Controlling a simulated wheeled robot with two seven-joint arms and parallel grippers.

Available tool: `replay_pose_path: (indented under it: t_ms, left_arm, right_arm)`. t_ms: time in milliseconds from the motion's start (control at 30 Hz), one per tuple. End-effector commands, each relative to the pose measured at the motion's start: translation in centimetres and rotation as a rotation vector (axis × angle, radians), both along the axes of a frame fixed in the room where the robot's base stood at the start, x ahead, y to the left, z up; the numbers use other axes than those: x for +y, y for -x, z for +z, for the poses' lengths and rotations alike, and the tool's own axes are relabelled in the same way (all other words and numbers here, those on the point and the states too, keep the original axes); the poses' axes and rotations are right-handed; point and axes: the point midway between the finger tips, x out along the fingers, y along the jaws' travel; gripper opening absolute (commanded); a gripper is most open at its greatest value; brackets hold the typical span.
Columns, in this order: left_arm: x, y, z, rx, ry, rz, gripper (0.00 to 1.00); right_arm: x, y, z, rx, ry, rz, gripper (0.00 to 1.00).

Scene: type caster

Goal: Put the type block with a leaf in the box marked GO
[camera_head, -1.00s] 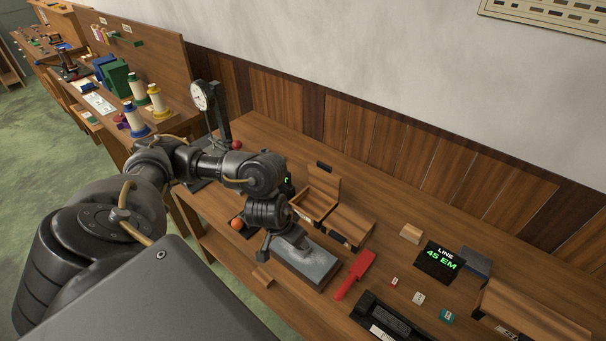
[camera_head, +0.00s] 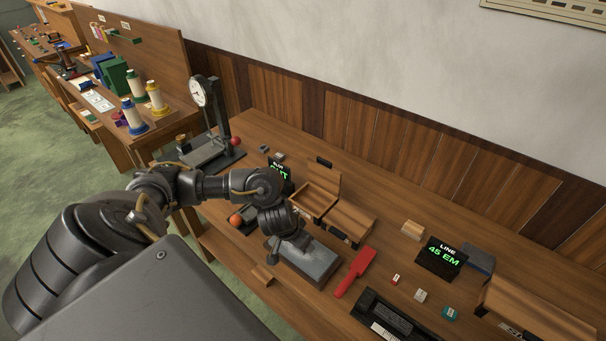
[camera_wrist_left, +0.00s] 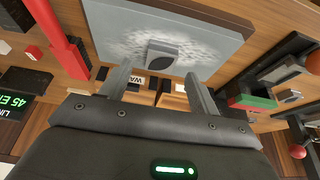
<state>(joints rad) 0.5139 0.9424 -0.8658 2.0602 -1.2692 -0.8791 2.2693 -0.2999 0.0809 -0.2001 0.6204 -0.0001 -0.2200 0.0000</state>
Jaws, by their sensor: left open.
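A small grey type block (camera_wrist_left: 168,55) with a dark rounded mark on its face sits on the grey stone slab (camera_wrist_left: 110,25); I cannot tell whether the mark is a leaf. My left gripper (camera_wrist_left: 155,77) is open, its fingers pointing toward the block but not closed on it. In the head view the left gripper (camera_head: 298,243) is low over the slab (camera_head: 318,262), and the block is hidden or too small to make out. Two wooden boxes (camera_head: 311,200) (camera_head: 352,222) stand behind the slab. One label in the wrist view begins "WA"; I cannot read GO anywhere.
A red paddle (camera_head: 355,272) lies right of the slab, near a black device (camera_head: 388,318) and several small tiles. A display (camera_head: 440,257) reads LINE 45 EM. A dial gauge stand (camera_head: 222,115) and an orange ball (camera_head: 236,220) are to the left. A wooden box (camera_head: 540,312) is far right.

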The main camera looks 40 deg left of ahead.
Motion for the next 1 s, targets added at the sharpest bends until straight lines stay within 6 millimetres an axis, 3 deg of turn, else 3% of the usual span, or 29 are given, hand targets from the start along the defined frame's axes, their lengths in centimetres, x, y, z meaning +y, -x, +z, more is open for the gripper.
replay_pose_path:
  t_ms: [33, 200, 500, 900, 1000]
  left_arm:
    - [0.1, -0.2, -1.3, 0.003, -0.001, 0.003, 0.62]
    - [0.0, -0.9, -2.8, 0.001, 0.002, 0.001, 0.62]
    - [0.0, -1.1, -3.0, 0.0, 0.001, 0.0, 0.6]
    - [0.0, -1.1, -3.0, 0.0, 0.0, 0.0, 0.08]
    - [0.0, -1.1, -2.9, -0.001, 0.0, 0.0, 0.04]
  right_arm:
    - [0.0, 0.0, -0.8, 0.0, 0.0, 0.0, 0.36]
    - [0.0, 0.0, -1.4, 0.0, 0.0, 0.0, 0.36]
    - [0.0, 0.0, -1.4, 0.0, 0.0, 0.0, 0.36]
    - [0.0, 0.0, -1.4, 0.0, 0.0, 0.0, 0.36]
    - [0.0, 0.0, -1.4, 0.0, 0.0, 0.0, 0.36]
